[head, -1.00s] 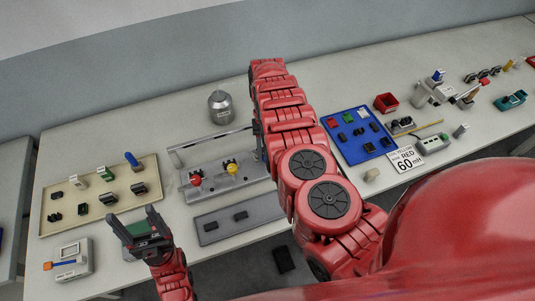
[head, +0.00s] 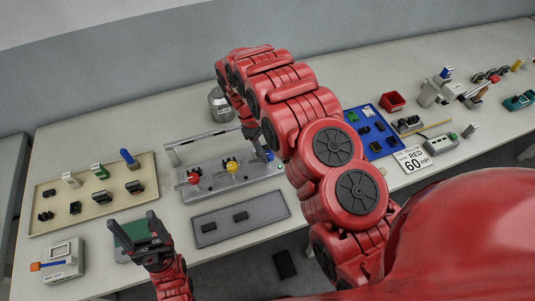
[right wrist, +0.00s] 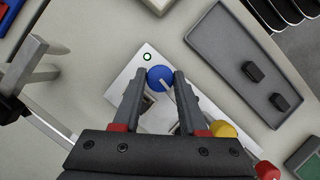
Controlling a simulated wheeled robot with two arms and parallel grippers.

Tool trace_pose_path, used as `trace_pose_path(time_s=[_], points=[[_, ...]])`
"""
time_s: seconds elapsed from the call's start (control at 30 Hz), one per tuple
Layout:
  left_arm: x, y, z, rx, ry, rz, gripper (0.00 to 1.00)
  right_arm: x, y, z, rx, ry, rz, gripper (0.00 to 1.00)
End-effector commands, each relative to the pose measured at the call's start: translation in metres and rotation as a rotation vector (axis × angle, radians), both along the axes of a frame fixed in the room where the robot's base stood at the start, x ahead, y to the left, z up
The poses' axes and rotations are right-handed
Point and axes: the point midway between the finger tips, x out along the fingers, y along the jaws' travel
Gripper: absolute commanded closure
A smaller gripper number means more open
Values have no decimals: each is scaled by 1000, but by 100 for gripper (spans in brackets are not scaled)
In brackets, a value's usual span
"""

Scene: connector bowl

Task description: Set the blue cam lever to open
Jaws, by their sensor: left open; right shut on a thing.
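The grey fixture (head: 212,186) stands mid-table, with a red knob (head: 193,177), a yellow knob (head: 232,167) and the blue cam lever (head: 268,154) at its right end. In the right wrist view the lever's round blue knob (right wrist: 160,76) lies between the fingertips of my right gripper (right wrist: 160,82). That gripper is shut on it. A green ring mark (right wrist: 147,57) shows on the pale plate beside the knob. In the head view my right arm partly hides the lever and gripper. My left gripper (head: 133,229) is open and empty, near the front left table edge.
A grey tray (head: 222,235) with two black connectors lies in front of the fixture. A beige tray (head: 85,213) with several connectors lies left, a blue tray (head: 378,151) right. A metal jar (head: 221,104) stands behind. A tester box (head: 62,262) sits at front left.

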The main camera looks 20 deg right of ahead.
Motion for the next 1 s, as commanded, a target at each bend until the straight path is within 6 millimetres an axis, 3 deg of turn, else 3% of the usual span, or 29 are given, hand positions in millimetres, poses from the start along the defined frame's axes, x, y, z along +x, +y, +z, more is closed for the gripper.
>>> trace_pose_path(time_s=[0.3, 0.9, 0.93, 1.0], points=[[0, 0, -15, 0, 0, 0, 28, 0, 1, -1, -1, -2, 136, 100], [0, 0, -16, 0, 0, 0, 28, 1, 1, 1, 1, -4, 170, 100], [0, 0, -16, 0, 0, 0, 28, 1, 1, 1, 1, -4, 170, 53], [0, 0, -16, 0, 0, 0, 28, 1, 1, 1, 1, -4, 170, 40]])
